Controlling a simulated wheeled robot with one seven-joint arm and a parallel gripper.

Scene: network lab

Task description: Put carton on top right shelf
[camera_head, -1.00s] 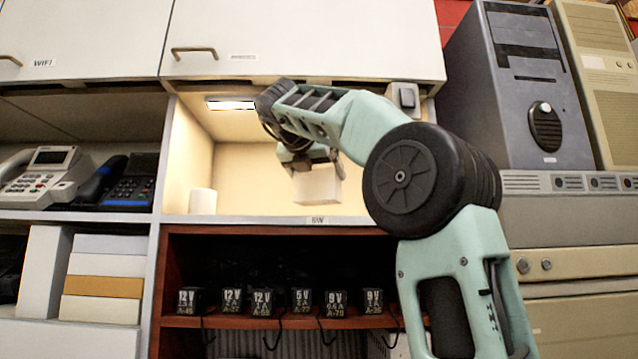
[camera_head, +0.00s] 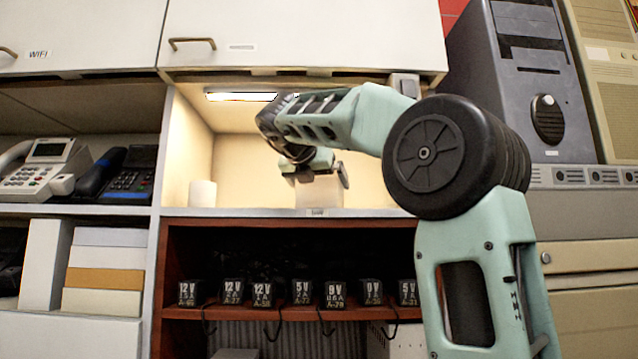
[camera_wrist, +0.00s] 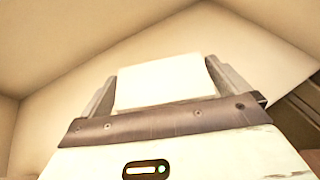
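The carton (camera_head: 318,197) is a small, plain pale box inside the lit cubby, low over its shelf board (camera_head: 255,212). I cannot tell whether its underside touches the board. My gripper (camera_head: 318,181) reaches in from the right and points down, with its fingers on either side of the carton. In the wrist view the carton (camera_wrist: 160,82) fills the space between the two fingers, which look closed against its sides. The carton's lower part is hidden in that view.
A white cylinder (camera_head: 202,194) stands at the cubby's left. A closed white cupboard (camera_head: 300,35) hangs above. Below, a brown shelf (camera_head: 240,313) holds several black power adapters. Desk phones (camera_head: 45,170) are left; a grey computer tower (camera_head: 515,85) is right. Bare board lies between cylinder and carton.

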